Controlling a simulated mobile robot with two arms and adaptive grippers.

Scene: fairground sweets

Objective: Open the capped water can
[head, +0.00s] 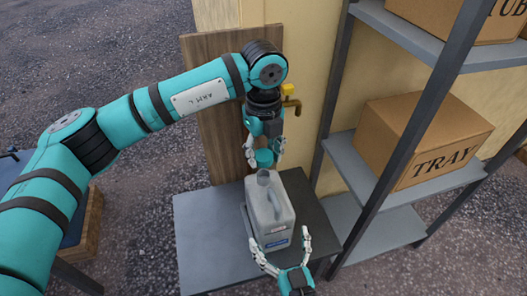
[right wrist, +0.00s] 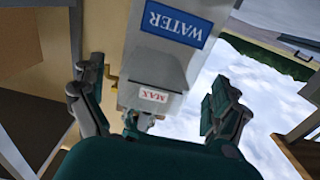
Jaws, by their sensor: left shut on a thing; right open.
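The grey water can (head: 270,210) stands upright on the grey table (head: 205,240), its short neck (head: 263,177) at the top. Its blue WATER label (right wrist: 172,24) and a MAX label (right wrist: 153,97) show in the right wrist view. My left gripper (head: 264,152) is above the can, shut on the teal cap (head: 264,159). The cap appears clear of the neck, with a small gap below it. My right gripper (head: 283,246) is open at the front of the can, with a finger on either side; I see no contact. It also shows in the right wrist view (right wrist: 155,100).
A yellow-handled brass tap (head: 291,104) is on the wall behind my left gripper. At the right stands a metal shelf (head: 350,150) with a TRAY box (head: 425,140) and another box (head: 450,15). The table's left side is clear.

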